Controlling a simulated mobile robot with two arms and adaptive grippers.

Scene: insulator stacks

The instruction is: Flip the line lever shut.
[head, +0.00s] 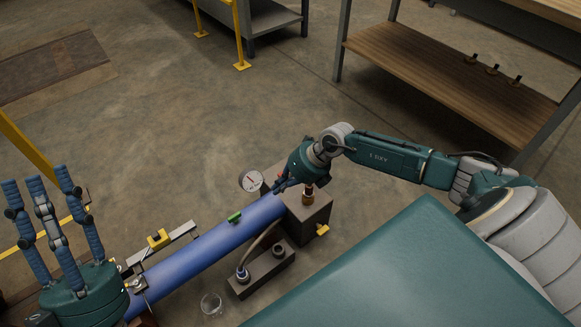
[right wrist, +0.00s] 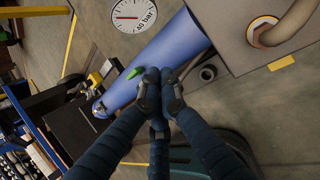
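A blue pipe (head: 215,243) runs into a brown block (head: 306,218). A small green handle (head: 234,216) sits on top of the pipe, also in the right wrist view (right wrist: 136,72). A yellow handle (head: 158,239) is beside the pipe, and another yellow piece (head: 322,230) is on the block; which is the line lever I cannot tell. My right gripper (head: 281,186) is over the pipe's block end, apart from the green handle; in the right wrist view its fingertips (right wrist: 160,86) meet with nothing visible between. My left gripper (head: 42,184) is open and empty, fingers up.
A round gauge (head: 252,180) with a red needle stands behind the pipe. A hose (head: 258,246) curves to a low block (head: 262,272) in front. A clear cup (head: 211,304) is nearby.

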